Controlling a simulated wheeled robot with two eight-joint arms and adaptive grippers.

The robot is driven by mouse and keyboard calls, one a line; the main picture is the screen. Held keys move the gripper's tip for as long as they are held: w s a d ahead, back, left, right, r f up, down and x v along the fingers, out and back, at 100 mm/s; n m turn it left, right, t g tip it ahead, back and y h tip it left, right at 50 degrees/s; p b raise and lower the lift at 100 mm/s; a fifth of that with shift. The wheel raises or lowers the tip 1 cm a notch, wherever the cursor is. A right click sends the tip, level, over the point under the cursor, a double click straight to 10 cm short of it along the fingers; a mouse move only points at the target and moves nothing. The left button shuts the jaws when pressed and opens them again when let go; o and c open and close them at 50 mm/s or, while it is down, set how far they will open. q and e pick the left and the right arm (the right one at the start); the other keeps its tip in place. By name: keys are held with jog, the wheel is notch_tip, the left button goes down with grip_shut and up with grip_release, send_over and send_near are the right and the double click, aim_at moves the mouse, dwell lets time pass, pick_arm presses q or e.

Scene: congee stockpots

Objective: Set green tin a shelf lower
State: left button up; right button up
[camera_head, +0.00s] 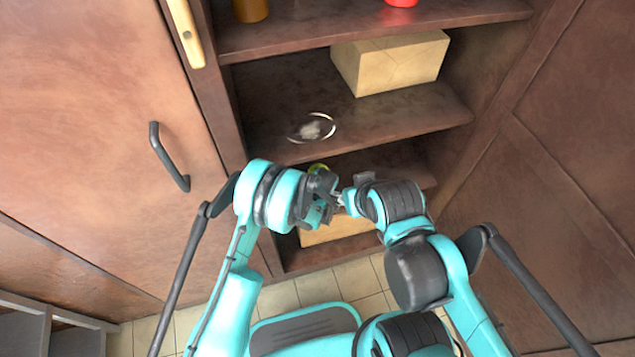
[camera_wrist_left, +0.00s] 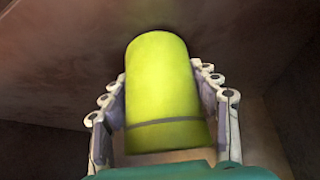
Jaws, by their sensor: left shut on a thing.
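The green tin (camera_wrist_left: 165,90) sits between the two fingers of my left gripper (camera_wrist_left: 165,115) in the left wrist view, and the fingers are shut on its sides. In the head view only a small green edge of the tin (camera_head: 318,168) shows; my left gripper (camera_head: 322,186) and wrist hide the rest. It is in front of the shelf unit, near the lower shelf (camera_head: 408,168); I cannot tell whether it touches a shelf. My right gripper (camera_head: 345,198) is close beside the left one, its fingers too hidden to read.
The shelf above (camera_head: 275,105) holds a cardboard box (camera_head: 390,62) and a clear round dish (camera_head: 312,128). The top shelf (camera_head: 330,25) has an orange-brown tin (camera_head: 250,8) and a red item (camera_head: 400,2). Another box (camera_head: 335,229) stands low down. A cabinet door with a handle (camera_head: 168,157) is at left.

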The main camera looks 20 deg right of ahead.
pick_arm(q)
jog(key=shift+f, duration=0.15)
jog(key=o, duration=1.4)
jog(key=shift+a, duration=0.1)
jog(key=shift+r, duration=0.3)
jog(key=p+v, duration=0.4)
jog(key=v, duration=0.7)
jog(key=shift+s+r, duration=0.15)
jog(key=shift+r, duration=0.15)
